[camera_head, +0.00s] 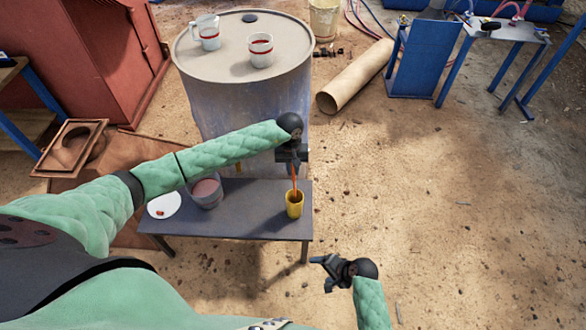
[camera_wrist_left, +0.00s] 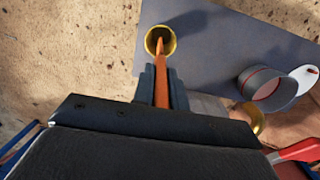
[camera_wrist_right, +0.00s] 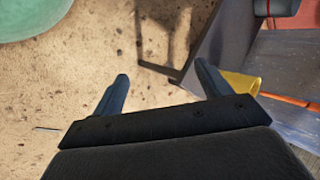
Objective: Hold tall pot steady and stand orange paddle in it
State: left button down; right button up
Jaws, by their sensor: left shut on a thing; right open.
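The tall pot is a yellow cup (camera_head: 294,209) at the right end of the grey table. It also shows in the left wrist view (camera_wrist_left: 153,34) and, partly hidden, in the right wrist view (camera_wrist_right: 240,83). My left gripper (camera_head: 292,158) is above the pot, shut on the orange paddle (camera_head: 295,181). The paddle points down, and its lower end appears to be inside the pot's mouth in the left wrist view (camera_wrist_left: 160,62). My right gripper (camera_head: 322,270) is open and empty, in front of and below the pot, off the table's front right corner.
The table (camera_head: 240,222) also bears a grey bowl (camera_head: 206,192) and a white plate (camera_head: 163,205) with a small red thing. A large drum (camera_head: 250,110) with two mugs stands behind the table. Bare ground (camera_head: 430,200) lies open to the right.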

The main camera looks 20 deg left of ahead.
aim_at(301, 210)
jog(key=w+a+f+m+y, duration=0.1)
jog(key=w+a+m, duration=0.2)
jog(key=w+m, duration=0.1)
jog(key=w+a+f+m+y, duration=0.1)
jog(key=w+a+m+y, duration=0.1)
jog(key=w, duration=0.4)
jog(key=w+a+f+m+t+y, duration=0.1)
jog(key=w+a+m, duration=0.3)
jog(key=w+m, duration=0.1)
jog(key=shift+w+a+f+m, duration=0.15)
jog(key=shift+a+f+m, duration=0.05)
jog(key=shift+f+m, duration=0.1)
jog(key=w+f+m+t, duration=0.1)
jog(key=w+m, duration=0.4)
jog(key=w, duration=0.2)
jog(key=shift+y, duration=0.3)
jog(key=shift+x, duration=4.75)
jog(key=c, duration=0.7)
